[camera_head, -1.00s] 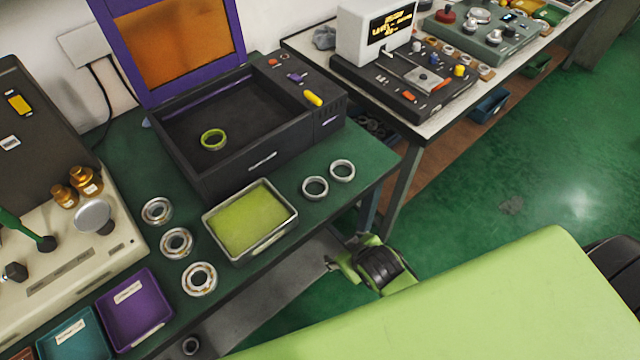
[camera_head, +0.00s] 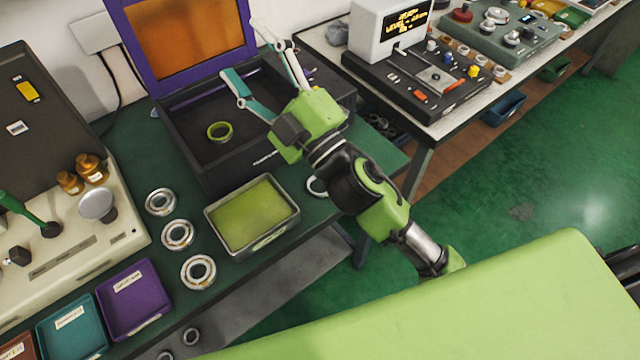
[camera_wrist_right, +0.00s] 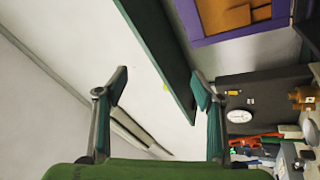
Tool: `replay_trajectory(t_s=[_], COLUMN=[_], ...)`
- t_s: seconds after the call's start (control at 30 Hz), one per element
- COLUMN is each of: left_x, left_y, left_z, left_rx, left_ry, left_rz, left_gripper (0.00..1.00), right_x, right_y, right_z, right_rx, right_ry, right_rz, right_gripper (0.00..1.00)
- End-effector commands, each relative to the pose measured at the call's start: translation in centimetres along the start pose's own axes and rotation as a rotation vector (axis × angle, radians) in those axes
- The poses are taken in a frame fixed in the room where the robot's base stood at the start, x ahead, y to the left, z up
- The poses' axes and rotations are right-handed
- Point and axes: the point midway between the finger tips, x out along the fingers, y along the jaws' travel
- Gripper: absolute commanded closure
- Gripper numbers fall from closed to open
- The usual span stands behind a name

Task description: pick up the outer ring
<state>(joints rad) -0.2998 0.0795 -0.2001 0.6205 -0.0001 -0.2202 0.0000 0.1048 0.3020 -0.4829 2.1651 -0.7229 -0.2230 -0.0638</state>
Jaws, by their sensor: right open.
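A plain ring (camera_head: 313,188) lies on the green table right of the tray, mostly hidden by my right arm. A second plain ring beside it, seen earlier, is now hidden. A ring tinted yellow-green (camera_head: 211,132) lies inside the open black box (camera_head: 200,165). I cannot tell which of these is the outer ring. My right gripper (camera_head: 244,48) is open and empty, raised above the box, its fingers pointing at the back wall. In the right wrist view its two fingers (camera_wrist_right: 160,76) stand wide apart with nothing between them. My left gripper is not in view.
A metal tray with a yellow-green pad (camera_head: 250,217) stands before the box. Three bearings (camera_head: 178,235) line up left of it. Purple (camera_head: 135,300) and teal (camera_head: 72,330) bins sit at the front left. The box's purple-framed lid (camera_head: 128,45) stands open.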

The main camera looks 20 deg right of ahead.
Motion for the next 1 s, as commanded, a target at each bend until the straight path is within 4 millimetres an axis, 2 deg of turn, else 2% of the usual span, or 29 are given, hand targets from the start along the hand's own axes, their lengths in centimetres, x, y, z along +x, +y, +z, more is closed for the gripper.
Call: replay_trajectory(t_s=[0.03,0.1,0.2,0.3,0.37,0.43,0.47,0.57,0.63,0.7,0.8,0.9,1.0], left_x=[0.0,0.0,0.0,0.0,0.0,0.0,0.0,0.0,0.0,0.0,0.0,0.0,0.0], left_y=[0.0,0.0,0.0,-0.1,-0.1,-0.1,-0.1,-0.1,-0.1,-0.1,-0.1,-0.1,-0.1], left_z=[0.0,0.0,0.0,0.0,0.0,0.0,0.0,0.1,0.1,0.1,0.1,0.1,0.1], left_rx=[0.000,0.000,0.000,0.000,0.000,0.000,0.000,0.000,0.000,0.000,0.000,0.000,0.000], left_ry=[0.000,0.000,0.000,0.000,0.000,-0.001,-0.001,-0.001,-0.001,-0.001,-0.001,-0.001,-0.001], left_rz=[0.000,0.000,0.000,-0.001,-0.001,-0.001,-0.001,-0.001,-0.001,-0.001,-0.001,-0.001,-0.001], left_gripper=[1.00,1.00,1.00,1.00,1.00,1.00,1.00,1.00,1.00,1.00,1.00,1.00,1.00], right_x=[1.2,1.6,0.8,-1.5,-3.2,-5.3,-6.2,-9.1,-10.7,-12.0,-13.2,-13.9,-14.4], right_y=[0.4,0.0,-2.1,-5.7,-8.2,-11.2,-12.4,-15.7,-17.0,-17.1,-15.3,-12.3,-9.7], right_z=[-3.6,-8.3,-14.0,-17.6,-18.3,-17.9,-17.2,-13.2,-9.0,-4.1,2.8,8.2,11.5], right_rx=[-0.097,-0.229,-0.422,-0.623,-0.746,-0.885,-0.945,-1.141,-1.269,-1.384,-1.507,-1.579,-1.607], right_ry=[0.146,0.345,0.625,0.897,1.053,1.227,1.297,1.516,1.649,1.758,1.861,1.907,1.920], right_rz=[0.013,0.018,-0.002,-0.056,-0.108,-0.189,-0.231,-0.403,-0.556,-0.735,-1.012,-1.264,-1.446], right_gripper=[0.38,0.38,0.38,0.38,0.38,0.38,0.38,0.38,0.38,0.38,0.38,0.38,0.38])
